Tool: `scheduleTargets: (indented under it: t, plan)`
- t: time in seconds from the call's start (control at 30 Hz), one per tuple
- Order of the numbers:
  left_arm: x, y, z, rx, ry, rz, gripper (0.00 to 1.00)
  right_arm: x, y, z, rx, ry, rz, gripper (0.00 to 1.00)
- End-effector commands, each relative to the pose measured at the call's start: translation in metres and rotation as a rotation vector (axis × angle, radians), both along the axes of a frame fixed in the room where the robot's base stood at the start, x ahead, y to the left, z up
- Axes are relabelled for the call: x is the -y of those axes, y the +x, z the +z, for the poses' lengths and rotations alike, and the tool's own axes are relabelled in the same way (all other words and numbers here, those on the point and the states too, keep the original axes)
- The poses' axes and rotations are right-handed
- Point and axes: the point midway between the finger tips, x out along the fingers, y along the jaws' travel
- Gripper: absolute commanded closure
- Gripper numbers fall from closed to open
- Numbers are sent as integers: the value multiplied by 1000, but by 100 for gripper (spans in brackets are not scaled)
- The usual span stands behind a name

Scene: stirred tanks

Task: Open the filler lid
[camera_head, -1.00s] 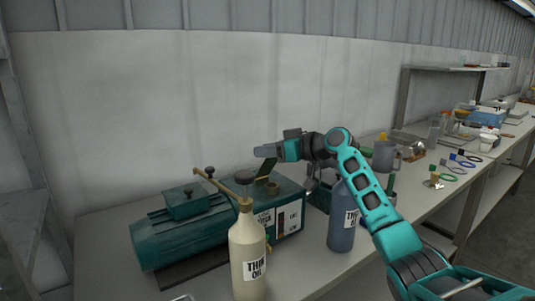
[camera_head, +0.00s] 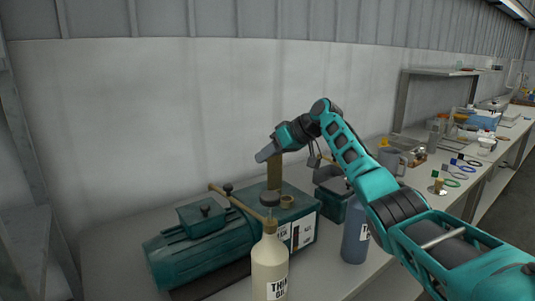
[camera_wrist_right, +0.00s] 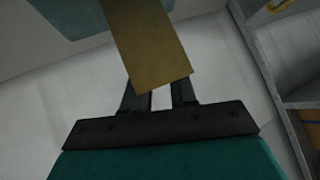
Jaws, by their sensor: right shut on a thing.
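The green pump (camera_head: 205,245) lies on the bench, with a box-shaped end (camera_head: 302,232) at its right. The filler lid (camera_head: 274,172), a flat brass-coloured plate, stands about upright above this box. A round brass filler neck (camera_head: 287,201) shows beside its foot. My right gripper (camera_head: 266,153) is at the lid's top edge and shut on it. In the right wrist view the lid (camera_wrist_right: 150,45) covers part of the fingers (camera_wrist_right: 160,98), so the contact is partly hidden. My left gripper is not in view.
A cream bottle marked as thin oil (camera_head: 269,268) stands in front of the pump. A blue bottle (camera_head: 355,242) stands to its right, near my right arm. The wall (camera_head: 150,120) is behind.

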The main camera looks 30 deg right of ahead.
Motion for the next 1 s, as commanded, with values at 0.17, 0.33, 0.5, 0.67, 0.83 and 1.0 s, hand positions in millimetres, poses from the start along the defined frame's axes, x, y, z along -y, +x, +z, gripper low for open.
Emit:
scheduleTargets:
  t: [0.17,0.33,0.5,0.67,0.83,1.0]
  plan:
    - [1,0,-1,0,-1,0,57,-2,-4,-16,-51,-8,8,100]
    - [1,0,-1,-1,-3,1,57,-2,-4,-17,-52,-8,8,100]
    - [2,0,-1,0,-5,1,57,-1,-4,-17,-51,-9,7,70]
    - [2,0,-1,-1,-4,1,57,-1,-3,-14,-46,-6,6,58]
    - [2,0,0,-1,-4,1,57,0,-3,-11,-37,-4,4,58]
    - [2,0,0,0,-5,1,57,0,-2,-9,-34,-4,4,58]
